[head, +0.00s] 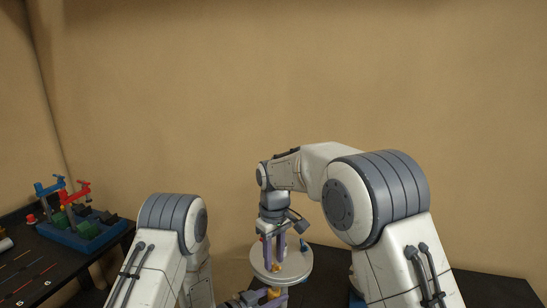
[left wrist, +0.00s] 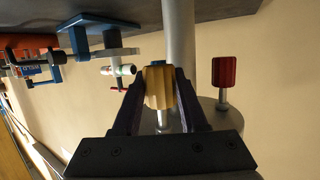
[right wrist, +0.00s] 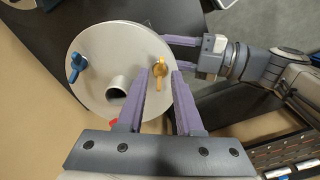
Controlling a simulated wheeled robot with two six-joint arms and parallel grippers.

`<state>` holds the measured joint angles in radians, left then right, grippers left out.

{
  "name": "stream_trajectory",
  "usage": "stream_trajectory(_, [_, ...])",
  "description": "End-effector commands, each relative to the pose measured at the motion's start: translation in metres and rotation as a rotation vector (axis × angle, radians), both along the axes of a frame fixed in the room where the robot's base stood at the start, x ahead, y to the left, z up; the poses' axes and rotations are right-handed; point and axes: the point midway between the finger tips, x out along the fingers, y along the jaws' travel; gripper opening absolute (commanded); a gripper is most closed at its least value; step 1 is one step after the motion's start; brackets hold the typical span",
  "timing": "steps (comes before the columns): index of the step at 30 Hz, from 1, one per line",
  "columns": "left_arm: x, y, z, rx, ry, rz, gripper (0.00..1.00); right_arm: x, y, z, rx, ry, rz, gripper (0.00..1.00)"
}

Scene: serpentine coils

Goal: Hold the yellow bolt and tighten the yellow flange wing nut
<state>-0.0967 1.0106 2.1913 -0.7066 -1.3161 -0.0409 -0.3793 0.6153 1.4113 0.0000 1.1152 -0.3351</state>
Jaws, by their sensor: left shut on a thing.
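The grey round plate (head: 290,268) carries the yellow flange wing nut (right wrist: 159,76) on its top face. The wing nut is a small dot under my right gripper in the head view (head: 276,267). My right gripper (right wrist: 161,70) points down over the plate, its purple fingers apart on either side of the wing nut, with gaps visible. My left gripper (left wrist: 158,72) is shut on the yellow bolt's ribbed head (left wrist: 159,88) under the plate. That bolt head also shows low in the head view (head: 273,293). The bolt's shank runs into the plate and is partly hidden.
A blue wing nut (right wrist: 75,68) and a central tube (right wrist: 117,86) are on the plate. A red bolt (left wrist: 224,72) hangs beside the yellow one. A blue tray with red and blue clamps (head: 80,230) stands on the dark table at left.

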Motion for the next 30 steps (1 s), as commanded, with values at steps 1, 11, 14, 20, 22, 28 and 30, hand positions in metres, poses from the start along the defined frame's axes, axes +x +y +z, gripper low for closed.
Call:
stream_trajectory(1, [0.0008, 0.0011, 0.0005, -0.001, -0.001, 0.004, 0.00, 0.0001, 0.0001, 0.0003, 0.000, 0.000, 0.000, 0.31])
stream_trajectory(11, [0.0009, 0.0012, 0.0006, -0.001, -0.001, 0.004, 0.00, 0.0001, 0.0001, 0.0004, 0.000, 0.000, -0.030, 0.00])
stream_trajectory(14, [0.0009, 0.0012, 0.0006, -0.001, -0.001, 0.004, 0.00, 0.0001, 0.0001, 0.0005, 0.001, -0.001, -0.146, 0.00])
stream_trajectory(20, [0.0009, 0.0012, 0.0006, -0.001, -0.001, 0.004, 0.00, 0.0001, 0.0001, 0.0007, 0.000, -0.001, -0.383, 0.00])
stream_trajectory(22, [0.0010, 0.0012, 0.0007, -0.001, -0.001, 0.004, 0.00, 0.0001, 0.0001, 0.0008, 0.000, -0.001, -0.415, 0.00])
stream_trajectory(28, [0.0010, 0.0012, 0.0007, -0.001, -0.001, 0.004, 0.00, 0.0001, 0.0001, 0.0011, 0.000, -0.001, -0.422, 0.00])
stream_trajectory(30, [0.0011, 0.0012, 0.0007, 0.000, -0.001, 0.005, 0.00, 0.0001, 0.0001, 0.0012, 0.000, -0.001, -0.430, 0.00])
